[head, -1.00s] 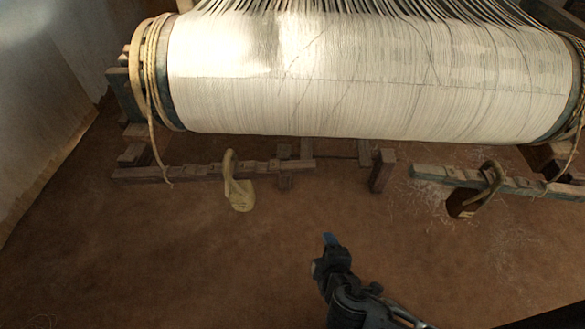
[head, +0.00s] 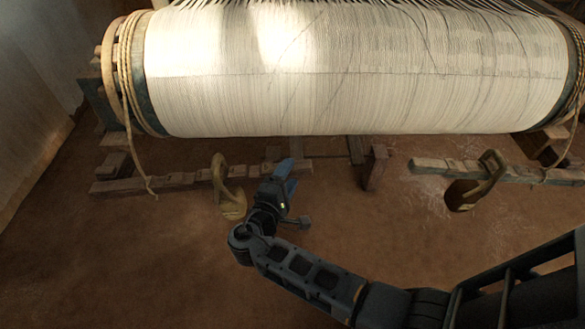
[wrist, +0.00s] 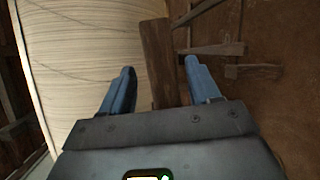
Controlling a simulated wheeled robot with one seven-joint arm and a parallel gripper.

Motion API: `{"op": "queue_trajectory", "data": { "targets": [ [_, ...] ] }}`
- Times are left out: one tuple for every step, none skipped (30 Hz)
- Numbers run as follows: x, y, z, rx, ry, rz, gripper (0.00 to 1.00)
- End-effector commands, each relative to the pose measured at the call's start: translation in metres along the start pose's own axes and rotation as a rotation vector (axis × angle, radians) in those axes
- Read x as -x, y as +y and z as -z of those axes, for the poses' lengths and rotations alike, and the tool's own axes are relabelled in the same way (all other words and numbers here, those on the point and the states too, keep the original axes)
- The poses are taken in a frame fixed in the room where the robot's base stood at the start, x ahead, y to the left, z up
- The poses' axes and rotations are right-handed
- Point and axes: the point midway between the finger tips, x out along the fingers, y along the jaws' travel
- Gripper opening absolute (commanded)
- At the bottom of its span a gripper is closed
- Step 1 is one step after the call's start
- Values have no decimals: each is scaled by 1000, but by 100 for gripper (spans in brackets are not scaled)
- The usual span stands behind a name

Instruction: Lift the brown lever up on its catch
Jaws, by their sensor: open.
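The brown lever (head: 180,180), a notched wooden bar, lies low and almost level under the left part of the cloth roll. A tan weight with a loop handle (head: 231,202) hangs on it. My gripper (head: 288,177) is open and empty in front of the lever's right end, partly covering it. In the wrist view a brown bar (wrist: 157,55), apparently this lever, shows beyond and between the two blue fingertips. I cannot tell whether they touch it. I cannot make out the catch for sure; a short upright wooden post (head: 375,167) stands right of the lever's end.
The wide pale cloth roll (head: 350,85) spans above, with rope (head: 129,90) at its left end. A second, greyer notched bar (head: 525,173) with another weight (head: 462,195) lies at the right. The brown floor in front is clear.

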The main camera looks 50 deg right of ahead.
Motion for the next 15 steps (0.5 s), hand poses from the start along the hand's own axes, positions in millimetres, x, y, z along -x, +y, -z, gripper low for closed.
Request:
{"op": "queue_trajectory", "data": {
  "targets": [
    [-8, 0, -1, 0, -2, 1, 62],
    [-12, 0, -1, 0, -3, 1, 62],
    [-17, 0, 0, 0, -1, 2, 62],
    [-20, 0, 0, 0, -1, 2, 62],
    [-23, 0, -1, 0, -2, 2, 62],
    [-26, 0, 0, 0, -1, 1, 62],
    [-28, 0, 0, 0, 0, 1, 62],
    [-29, 0, 0, 0, 1, 1, 62],
    [-31, 0, 0, 0, 0, 1, 62],
    [-32, 0, 0, 0, 1, 1, 62],
    [-32, -1, 0, 0, 1, 1, 62],
    [-33, -1, 0, 0, 1, 1, 62],
    [-33, -1, 0, 0, 1, 1, 62],
    [-33, -1, 0, 0, 1, 1, 62],
    [-33, -1, 0, 0, 1, 1, 62]
  ]
}}
